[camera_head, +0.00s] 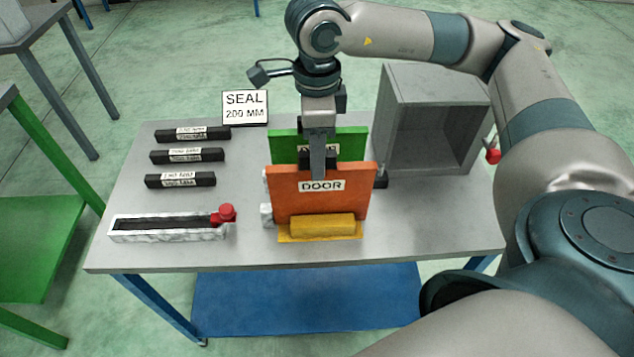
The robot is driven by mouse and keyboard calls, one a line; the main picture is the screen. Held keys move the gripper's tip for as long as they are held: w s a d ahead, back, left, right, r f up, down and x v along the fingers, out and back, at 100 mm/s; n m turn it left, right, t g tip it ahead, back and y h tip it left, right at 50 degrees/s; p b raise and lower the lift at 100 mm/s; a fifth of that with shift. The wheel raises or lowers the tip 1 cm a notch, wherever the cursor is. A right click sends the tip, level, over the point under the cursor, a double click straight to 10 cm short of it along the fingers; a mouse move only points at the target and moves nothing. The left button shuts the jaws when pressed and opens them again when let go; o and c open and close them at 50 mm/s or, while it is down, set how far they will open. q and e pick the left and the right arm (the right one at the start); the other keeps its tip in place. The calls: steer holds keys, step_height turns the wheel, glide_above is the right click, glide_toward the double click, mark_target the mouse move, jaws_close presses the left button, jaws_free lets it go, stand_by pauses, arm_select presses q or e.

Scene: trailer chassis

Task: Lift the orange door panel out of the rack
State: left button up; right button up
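The orange door panel (345,200), labelled DOOR, stands upright in a rack whose yellow front block (322,227) shows at its lower edge. A green panel (350,142) stands upright just behind it. My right gripper (318,165) points down at the middle of the orange panel's top edge. One finger shows in front of the panel's upper face, above the label. The other finger is hidden, so I cannot tell whether the gripper is closed on the panel. My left gripper is not in view.
A grey open box (435,130) stands at the right of the table (480,230). Several black seal strips (187,156) lie at the left, by a SEAL sign (245,107). A pale tray with a red knob (165,235) lies front left. The front right is clear.

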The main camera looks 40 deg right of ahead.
mark_target(315, 191)
steer(key=shift+s+a+f+p, duration=0.1)
steer(key=shift+s+f+p, duration=0.15)
steer(key=shift+f+p, duration=0.4)
step_height(315, 191, down, 2)
steer(key=shift+f+p, duration=0.15)
steer(key=shift+p, duration=0.15)
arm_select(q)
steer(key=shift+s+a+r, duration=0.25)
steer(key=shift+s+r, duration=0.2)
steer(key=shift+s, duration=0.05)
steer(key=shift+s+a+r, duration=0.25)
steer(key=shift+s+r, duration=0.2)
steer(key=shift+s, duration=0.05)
arm_select(e)
steer(key=shift+f, duration=0.4)
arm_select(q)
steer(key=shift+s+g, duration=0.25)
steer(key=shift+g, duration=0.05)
arm_select(e)
jaws_close()
